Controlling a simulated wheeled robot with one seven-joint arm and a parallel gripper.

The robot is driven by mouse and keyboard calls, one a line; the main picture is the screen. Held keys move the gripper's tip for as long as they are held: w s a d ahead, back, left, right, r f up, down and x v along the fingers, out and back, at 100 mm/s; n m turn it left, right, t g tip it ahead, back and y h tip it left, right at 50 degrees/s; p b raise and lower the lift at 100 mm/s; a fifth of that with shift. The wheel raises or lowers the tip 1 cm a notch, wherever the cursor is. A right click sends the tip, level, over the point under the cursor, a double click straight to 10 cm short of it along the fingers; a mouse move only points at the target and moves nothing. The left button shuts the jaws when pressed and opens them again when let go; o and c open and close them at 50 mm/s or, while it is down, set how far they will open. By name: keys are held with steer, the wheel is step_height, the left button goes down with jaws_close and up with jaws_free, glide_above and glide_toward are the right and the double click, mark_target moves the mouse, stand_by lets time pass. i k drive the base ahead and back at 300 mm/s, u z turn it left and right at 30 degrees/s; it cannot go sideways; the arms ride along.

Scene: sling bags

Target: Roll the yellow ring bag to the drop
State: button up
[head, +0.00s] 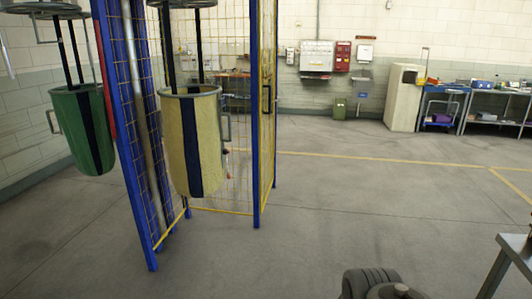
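The yellow bag (212,140) hangs upright at left of centre in the head view. It is a pale yellow tub shape with a black vertical band, and black straps (168,50) run up from it to a round grey piece cut by the top edge. A grey loop handle (227,127) sticks out on its right side. What it hangs from is out of view. My gripper is not in view. No drop point can be made out for certain.
A green bag (70,130) hangs farther left. A blue-framed yellow mesh enclosure (262,120) stands around and behind the yellow bag. A grey table (516,248) is at the lower right. Open concrete floor (350,200) fills the middle; benches (485,92) stand far right.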

mark_target(192, 114)
steer(key=z, duration=0.25)
steer(key=i, duration=2)
steer(key=u, duration=0.7)
steer(key=i, duration=1.15)
steer(key=u, duration=1.25)
steer(key=i, duration=0.5)
steer(key=u, duration=0.3)
